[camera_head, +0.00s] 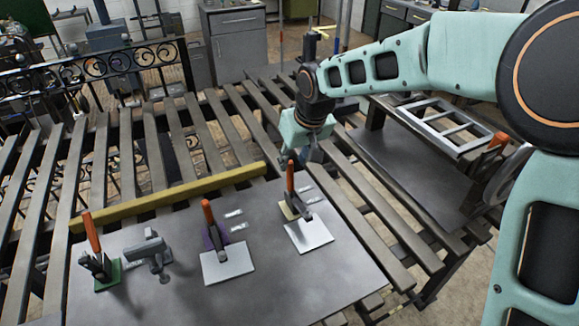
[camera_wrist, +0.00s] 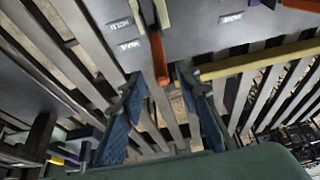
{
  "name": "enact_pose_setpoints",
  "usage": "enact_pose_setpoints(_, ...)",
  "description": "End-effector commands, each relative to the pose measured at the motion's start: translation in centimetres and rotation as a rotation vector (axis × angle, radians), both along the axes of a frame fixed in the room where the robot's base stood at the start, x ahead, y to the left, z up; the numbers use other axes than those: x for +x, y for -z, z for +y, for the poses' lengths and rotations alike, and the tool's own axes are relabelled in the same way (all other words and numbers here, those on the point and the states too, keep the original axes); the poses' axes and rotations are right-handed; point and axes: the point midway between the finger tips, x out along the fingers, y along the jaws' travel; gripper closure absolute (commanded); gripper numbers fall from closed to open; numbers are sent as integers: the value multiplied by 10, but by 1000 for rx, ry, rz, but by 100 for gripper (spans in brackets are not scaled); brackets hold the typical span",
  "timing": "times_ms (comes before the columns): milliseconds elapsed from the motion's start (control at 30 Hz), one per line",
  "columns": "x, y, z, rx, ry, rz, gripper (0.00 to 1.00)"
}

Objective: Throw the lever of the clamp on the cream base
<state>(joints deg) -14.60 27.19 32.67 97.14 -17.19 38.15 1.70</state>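The clamp on the cream base (camera_head: 286,212) is the rightmost clamp on the grey plate. In the wrist view the orange lever (camera_wrist: 158,55) runs down from the top, with a bit of the cream base (camera_wrist: 163,14) at the picture's edge. My gripper (camera_head: 313,152) is just behind and right of the lever's top. In the wrist view my gripper (camera_wrist: 158,82) is open, and the lever's end shows between its fingertips. I cannot tell whether they touch.
A clamp on a purple base (camera_head: 210,232) and one on a green base (camera_head: 98,262) also have raised orange levers. A grey fixture (camera_head: 150,252) stands beside the green one. A yellow bar (camera_head: 165,198) runs along the plate's back edge. Open slats lie beyond.

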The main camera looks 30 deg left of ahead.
Motion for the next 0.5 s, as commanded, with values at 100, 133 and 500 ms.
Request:
enact_pose_setpoints(100,4,21,7,0,-2,3,70)
enact_pose_setpoints(133,5,25,9,-1,-2,2,70)
enact_pose_setpoints(500,13,50,17,2,1,-1,70)
